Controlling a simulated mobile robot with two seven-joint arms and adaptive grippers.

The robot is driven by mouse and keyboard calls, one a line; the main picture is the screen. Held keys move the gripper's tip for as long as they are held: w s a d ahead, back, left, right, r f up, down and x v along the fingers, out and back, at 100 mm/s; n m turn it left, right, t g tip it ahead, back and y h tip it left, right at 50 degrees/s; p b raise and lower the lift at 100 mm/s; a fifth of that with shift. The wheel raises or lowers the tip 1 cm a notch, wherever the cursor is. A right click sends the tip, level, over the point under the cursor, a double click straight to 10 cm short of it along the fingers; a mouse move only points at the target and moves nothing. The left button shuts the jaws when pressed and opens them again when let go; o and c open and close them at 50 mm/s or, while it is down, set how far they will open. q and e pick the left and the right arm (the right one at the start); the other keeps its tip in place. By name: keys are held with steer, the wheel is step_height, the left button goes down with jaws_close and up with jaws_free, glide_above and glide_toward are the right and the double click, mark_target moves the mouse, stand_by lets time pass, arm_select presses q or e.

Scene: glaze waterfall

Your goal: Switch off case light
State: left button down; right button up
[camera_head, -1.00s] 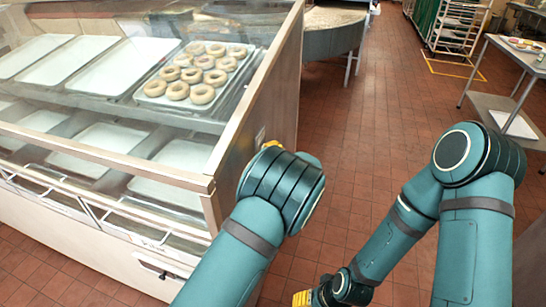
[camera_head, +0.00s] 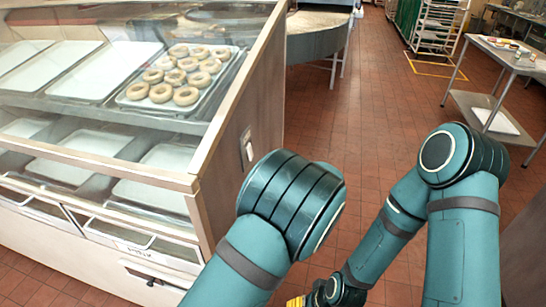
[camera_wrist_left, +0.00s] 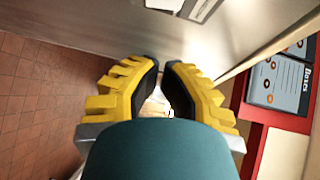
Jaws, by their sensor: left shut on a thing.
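The glass display case (camera_head: 190,183) stands on the left. A small pale switch (camera_head: 247,148) sits on its brown side panel in the head view, uncovered by my arm. In the left wrist view, my left gripper (camera_wrist_left: 161,64) has yellow fingers with black pads, tips close together before a greyish panel (camera_wrist_left: 110,22). A small pale patch shows between the fingers; I cannot make out what it is. In the head view my left wrist hides that gripper, right of and below the switch. Only a yellow bit of my right gripper (camera_head: 295,302) shows at the bottom edge.
The case holds a tray of doughnuts (camera_head: 219,88) and several empty trays. A round counter (camera_head: 315,45) stands behind it. A metal table (camera_head: 500,50) and a rack (camera_head: 437,25) stand at the back right. The tiled floor (camera_head: 375,105) between is clear.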

arm_select(q)
steer(key=shift+v, duration=1.15)
steer(key=shift+d, duration=0.1)
steer(key=s+a+f+n+g, duration=0.1)
steer(key=s+a+f+g, duration=0.3)
steer(key=a+f+g, duration=0.6)
steer(key=s+a+f+n+g+h, duration=0.25)
steer(key=s+a+f+g, duration=0.2)
steer(key=s+f, duration=0.8)
steer(key=s+a+f+n+h, duration=0.2)
steer(key=s+n+h, duration=0.7)
steer(key=s, duration=0.3)
steer(key=shift+s+n+t, duration=0.25)
steer(key=shift+n+t, duration=0.1)
steer(key=shift+t, duration=0.1)
